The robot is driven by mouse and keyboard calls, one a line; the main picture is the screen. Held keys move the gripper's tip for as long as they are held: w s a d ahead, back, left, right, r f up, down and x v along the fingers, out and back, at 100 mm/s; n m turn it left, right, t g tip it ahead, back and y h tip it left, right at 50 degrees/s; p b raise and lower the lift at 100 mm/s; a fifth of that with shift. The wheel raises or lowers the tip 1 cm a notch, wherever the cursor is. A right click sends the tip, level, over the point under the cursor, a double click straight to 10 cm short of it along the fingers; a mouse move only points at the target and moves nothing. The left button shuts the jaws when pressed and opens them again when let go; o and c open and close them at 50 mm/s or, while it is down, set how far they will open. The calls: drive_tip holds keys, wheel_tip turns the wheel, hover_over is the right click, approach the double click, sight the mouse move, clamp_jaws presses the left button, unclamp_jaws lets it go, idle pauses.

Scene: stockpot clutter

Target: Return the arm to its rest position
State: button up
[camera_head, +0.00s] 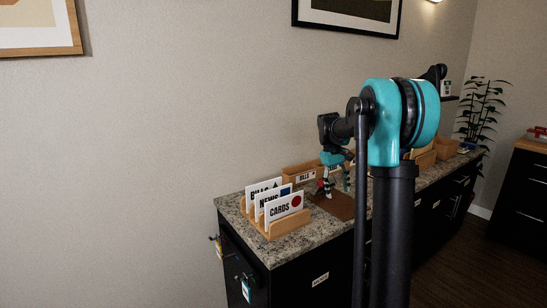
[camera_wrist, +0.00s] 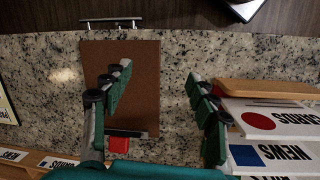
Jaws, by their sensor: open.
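My gripper (camera_head: 335,176) hangs over the granite counter, above a flat brown mat (camera_head: 340,208). In the wrist view my gripper (camera_wrist: 158,88) has its two green-padded fingers spread wide apart, with nothing between them but the mat (camera_wrist: 145,85) and bare granite below. My arm reaches out over the counter and is bent at the teal joint. A small red thing (camera_wrist: 123,143) shows low in the wrist view near the left finger, partly hidden by my gripper; I cannot tell what it is.
A wooden rack (camera_head: 280,227) with BILLS, NEWS and CARDS signs stands left of my gripper. A labelled wooden tray (camera_head: 303,173) stands behind, against the wall. More wooden boxes (camera_head: 446,148) and a plant (camera_head: 482,105) are farther right. A drawer handle (camera_wrist: 112,20) lies beyond the counter edge.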

drive_tip(key=s+a+f+m+t, duration=0.1)
drive_tip(key=s+f, duration=0.4)
drive_tip(key=s, duration=0.5)
drive_tip(key=s+a+f+m+t+y, duration=0.1)
drive_tip(key=s+a+f+t, duration=0.1)
drive_tip(key=s+f, duration=0.4)
drive_tip(key=s+a+f+m+t+y, duration=0.1)
drive_tip(key=s+f, duration=0.4)
drive_tip(key=s, duration=1.1)
drive_tip(key=shift+a+f+m+t, duration=0.2)
drive_tip(key=shift+a+m+t, duration=0.3)
drive_tip(key=shift+m+t, duration=0.15)
drive_tip(key=shift+w, duration=0.1)
drive_tip(key=shift+c, duration=0.4)
